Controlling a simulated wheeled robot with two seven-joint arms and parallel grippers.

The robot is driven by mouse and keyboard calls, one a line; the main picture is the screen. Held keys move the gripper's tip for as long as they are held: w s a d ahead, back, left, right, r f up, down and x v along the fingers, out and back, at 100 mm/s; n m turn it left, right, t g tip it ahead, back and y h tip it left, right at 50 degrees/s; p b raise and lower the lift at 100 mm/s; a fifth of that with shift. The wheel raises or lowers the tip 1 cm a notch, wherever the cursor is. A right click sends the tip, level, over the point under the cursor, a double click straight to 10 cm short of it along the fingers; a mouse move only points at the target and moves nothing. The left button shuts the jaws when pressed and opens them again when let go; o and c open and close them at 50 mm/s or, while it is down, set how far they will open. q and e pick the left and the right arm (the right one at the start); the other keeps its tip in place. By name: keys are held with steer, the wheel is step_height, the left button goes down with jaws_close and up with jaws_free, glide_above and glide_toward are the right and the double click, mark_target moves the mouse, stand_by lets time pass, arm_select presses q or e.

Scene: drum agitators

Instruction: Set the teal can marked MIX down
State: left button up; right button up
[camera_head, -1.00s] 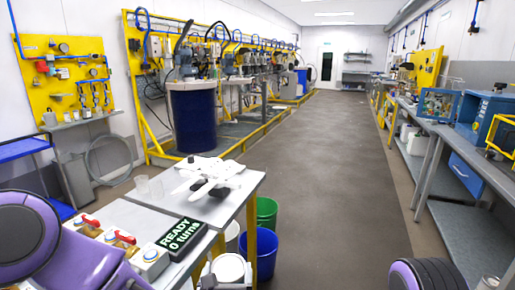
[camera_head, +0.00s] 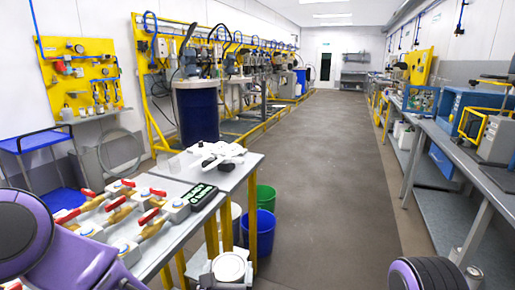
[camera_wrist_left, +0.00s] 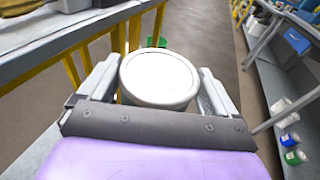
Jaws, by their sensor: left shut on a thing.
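My left gripper (camera_head: 228,270) is low at the bottom middle of the head view, beside the valve table. In the left wrist view, its two fingers (camera_wrist_left: 158,90) are shut on the sides of a round can, whose white lid (camera_wrist_left: 160,76) faces the camera. The lid also shows in the head view (camera_head: 229,265). The can's side and any MIX marking are mostly hidden, so I cannot read the label. The can is held above the floor, apart from the table. My right gripper is out of view; only part of that arm shows.
A steel table with red-handled valves (camera_head: 119,213) and a dark display (camera_head: 200,196) stands at left. Green (camera_head: 265,199) and blue (camera_head: 260,228) buckets stand beside it. The right bench has a lower shelf (camera_head: 447,212) with several small cans (camera_wrist_left: 287,121). The middle floor is clear.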

arm_select(q)
steer(key=s+a+f, duration=0.1)
steer(key=a+f, duration=0.1)
steer(key=a, duration=0.4)
steer(key=s+a+f, duration=0.2)
steer(key=a+f, duration=0.1)
steer(key=a, duration=0.4)
steer(key=shift+f+y, duration=0.2)
steer(key=shift+y, duration=0.1)
steer(key=shift+w, duration=0.1)
